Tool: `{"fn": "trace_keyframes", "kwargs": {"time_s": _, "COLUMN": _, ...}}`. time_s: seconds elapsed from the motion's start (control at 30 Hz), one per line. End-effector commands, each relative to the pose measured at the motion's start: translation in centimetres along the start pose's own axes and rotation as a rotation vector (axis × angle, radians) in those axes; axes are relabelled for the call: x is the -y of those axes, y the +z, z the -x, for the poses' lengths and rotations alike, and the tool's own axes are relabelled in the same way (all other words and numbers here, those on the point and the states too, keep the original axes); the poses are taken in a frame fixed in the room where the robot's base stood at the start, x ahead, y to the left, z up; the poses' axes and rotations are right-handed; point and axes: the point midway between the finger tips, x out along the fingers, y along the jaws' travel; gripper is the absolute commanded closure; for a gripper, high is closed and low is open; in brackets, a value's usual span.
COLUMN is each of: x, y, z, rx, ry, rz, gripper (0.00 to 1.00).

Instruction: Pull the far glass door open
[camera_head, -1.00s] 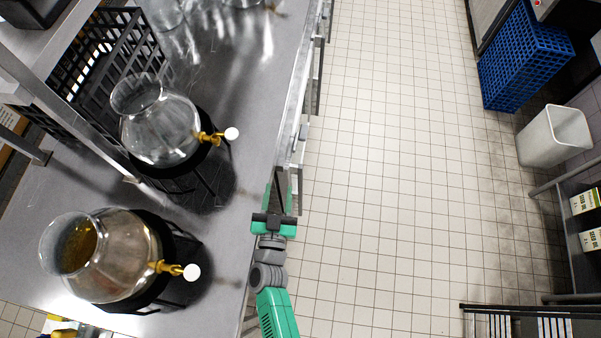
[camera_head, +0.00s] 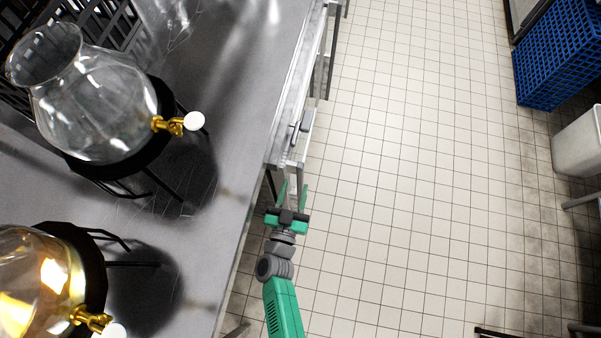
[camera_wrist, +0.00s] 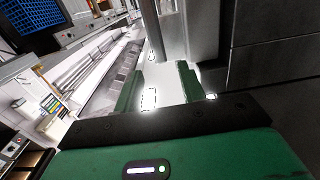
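The fridge front under the counter shows nearly edge-on in the head view, with a pale door edge and handle (camera_head: 298,130) just beyond my gripper. Another edge (camera_head: 328,62) sticks out farther up the same front; I cannot tell which belongs to the far glass door, nor whether that door is ajar. My gripper (camera_head: 293,194) is beside the counter's front edge, its green fingers apart and empty. In the wrist view my gripper (camera_wrist: 160,84) has a clear gap between its fingers. An upright metal bar (camera_wrist: 195,28) stands beyond them, apart from the fingertips.
Two glass dispensers with brass taps, a clear one (camera_head: 92,105) and an amber one (camera_head: 35,275), stand on the steel counter (camera_head: 235,100). The tiled floor (camera_head: 400,180) to the right is clear. A blue crate (camera_head: 555,55) and white bin (camera_head: 580,140) stand at the far right.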

Motion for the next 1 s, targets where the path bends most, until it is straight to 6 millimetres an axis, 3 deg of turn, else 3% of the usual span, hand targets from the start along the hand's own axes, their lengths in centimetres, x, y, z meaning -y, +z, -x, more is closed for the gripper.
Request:
{"fn": "trace_keyframes", "kwargs": {"time_s": 0.03, "x": 0.0, "y": 5.4, "z": 0.0, "rx": 0.0, "ry": 0.0, "rz": 0.0, "gripper": 0.6}}
{"fn": "trace_keyframes", "kwargs": {"time_s": 0.13, "x": 0.0, "y": 9.3, "z": 0.0, "rx": 0.0, "ry": 0.0, "rz": 0.0, "gripper": 0.6}}
{"fn": "trace_keyframes", "kwargs": {"time_s": 0.27, "x": 0.0, "y": 12.2, "z": 0.0, "rx": -0.001, "ry": 0.0, "rz": 0.0, "gripper": 0.6}}
{"fn": "trace_keyframes", "kwargs": {"time_s": 0.57, "x": 0.0, "y": 12.6, "z": -0.3, "rx": -0.001, "ry": 0.0, "rz": -0.001, "gripper": 0.6}}
{"fn": "trace_keyframes", "kwargs": {"time_s": 1.0, "x": 0.1, "y": 12.9, "z": -7.2, "rx": -0.002, "ry": 0.0, "rz": -0.002, "gripper": 0.6}}
